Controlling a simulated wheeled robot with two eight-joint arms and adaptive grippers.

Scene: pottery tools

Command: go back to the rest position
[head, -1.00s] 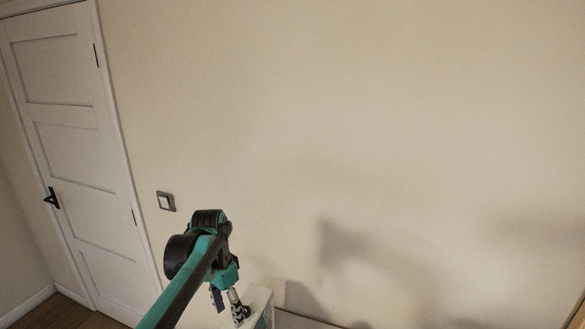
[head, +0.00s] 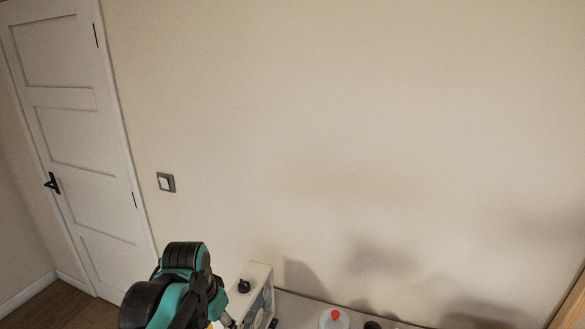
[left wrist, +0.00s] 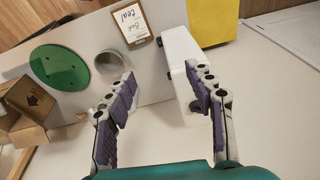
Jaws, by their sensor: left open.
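My left gripper (left wrist: 160,73) is open and empty in the left wrist view, its two purple-padded fingers spread apart above the table. A white box (left wrist: 181,45) lies beyond and partly behind the right finger. In the head view my left arm is at the bottom left, and its fingers are mostly cut off or hidden there. My right gripper is not in view.
A white box with a black knob (head: 244,286) and a red-capped bottle (head: 335,320) stand by the wall. The left wrist view shows a green disc (left wrist: 60,68), a grey round container (left wrist: 109,64), a card (left wrist: 131,24), a yellow block (left wrist: 213,20) and a cardboard box (left wrist: 25,98).

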